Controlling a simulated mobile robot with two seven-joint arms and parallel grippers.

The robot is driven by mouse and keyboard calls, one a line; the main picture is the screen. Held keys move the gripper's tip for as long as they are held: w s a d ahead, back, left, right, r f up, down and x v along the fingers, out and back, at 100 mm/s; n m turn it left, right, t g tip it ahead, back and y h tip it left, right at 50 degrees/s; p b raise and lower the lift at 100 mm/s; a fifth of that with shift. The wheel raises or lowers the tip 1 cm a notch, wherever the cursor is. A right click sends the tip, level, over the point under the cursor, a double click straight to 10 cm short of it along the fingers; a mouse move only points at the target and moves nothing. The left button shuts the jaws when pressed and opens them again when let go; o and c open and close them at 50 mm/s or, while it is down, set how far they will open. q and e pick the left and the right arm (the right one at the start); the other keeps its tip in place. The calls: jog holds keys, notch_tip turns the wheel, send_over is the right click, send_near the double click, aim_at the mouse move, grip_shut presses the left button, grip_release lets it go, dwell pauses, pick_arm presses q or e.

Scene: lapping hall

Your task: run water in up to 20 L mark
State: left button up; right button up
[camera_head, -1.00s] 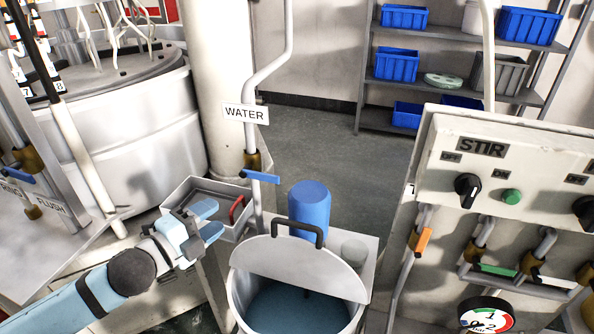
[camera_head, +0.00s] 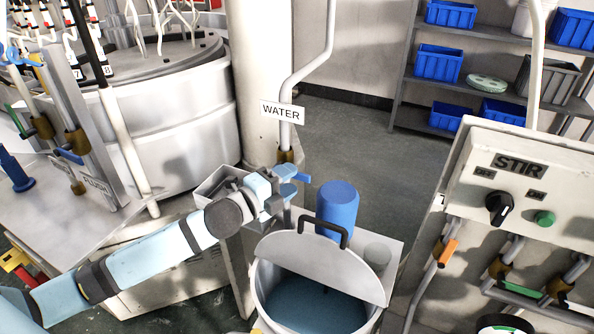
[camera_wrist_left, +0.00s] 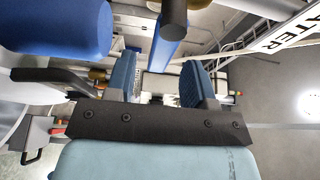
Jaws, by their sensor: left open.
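The water pipe carries a WATER sign (camera_head: 283,112) and a valve with a blue lever (camera_head: 301,178). My left gripper (camera_head: 284,188) is open at this lever. In the left wrist view the lever (camera_wrist_left: 170,42) shows just beyond and between the two blue fingers of the gripper (camera_wrist_left: 161,80); whether they touch it I cannot tell. Below stands a round pail (camera_head: 262,290) with a half lid (camera_head: 325,262) and blue-grey water (camera_head: 315,305) inside. No level mark is readable. The pipe's outlet is hidden behind my gripper and the lid. My right gripper is not in view.
A blue cylinder (camera_head: 338,202) stands behind the lid's black handle (camera_head: 322,231). A small grey tray (camera_head: 212,187) lies behind my left wrist. The STIR panel (camera_head: 530,185) with knobs and valves stands to the right. Open floor (camera_head: 365,145) lies behind.

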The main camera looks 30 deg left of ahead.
pick_arm(q)
jog(key=shift+x, duration=1.5)
grip_shut()
jog(key=shift+r+n+t, duration=0.15)
jog(key=shift+n+t, duration=0.15)
jog(key=shift+n, duration=0.4)
jog(key=shift+r+n+b, duration=0.3)
jog(key=shift+n+b, duration=0.15)
jog(key=shift+n, duration=0.15)
jog(key=shift+a+r+n+t, duration=0.2)
jog(key=shift+r+n+t, duration=0.45)
jog(key=shift+n, duration=0.45)
grip_release()
